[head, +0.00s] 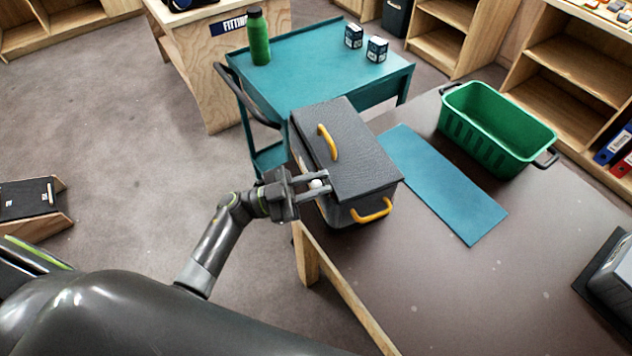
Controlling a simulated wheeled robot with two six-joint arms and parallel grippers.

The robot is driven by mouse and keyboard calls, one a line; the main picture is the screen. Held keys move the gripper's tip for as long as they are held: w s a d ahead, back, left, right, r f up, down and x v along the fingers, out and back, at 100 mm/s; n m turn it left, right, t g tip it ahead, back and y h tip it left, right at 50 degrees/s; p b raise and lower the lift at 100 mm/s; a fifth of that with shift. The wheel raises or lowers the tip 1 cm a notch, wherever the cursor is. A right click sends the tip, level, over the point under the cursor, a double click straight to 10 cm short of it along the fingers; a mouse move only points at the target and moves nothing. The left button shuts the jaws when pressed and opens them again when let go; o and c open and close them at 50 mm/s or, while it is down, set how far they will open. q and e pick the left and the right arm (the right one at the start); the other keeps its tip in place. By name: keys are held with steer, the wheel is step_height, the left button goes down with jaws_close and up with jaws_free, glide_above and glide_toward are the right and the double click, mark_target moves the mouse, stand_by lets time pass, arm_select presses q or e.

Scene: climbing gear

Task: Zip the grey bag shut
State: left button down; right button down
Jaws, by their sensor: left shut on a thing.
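The grey bag (352,148) is a dark box-shaped case with a flat lid and yellow handles on its top and front end. It stands at the left edge of the brown table (400,285). My left gripper (318,183) reaches in from the left at the bag's near left side, just below the lid's edge. It is shut on a small white round piece, which looks like the zip pull. The zip line itself is too small to make out. My right gripper is not in view.
A blue mat (450,190) lies right of the bag, with a green crate (497,128) behind it. A teal cart (310,65) holding a green bottle (258,38) and two small boxes stands behind the bag. The table's front middle is clear.

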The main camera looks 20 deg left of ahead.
arm_select(q)
steer(key=shift+w+a, duration=0.1)
steer(key=w+a+b, duration=1.2)
steer(key=w, duration=0.3)
steer(key=shift+a, duration=0.35)
steer(key=c, duration=1.3)
jaws_free()
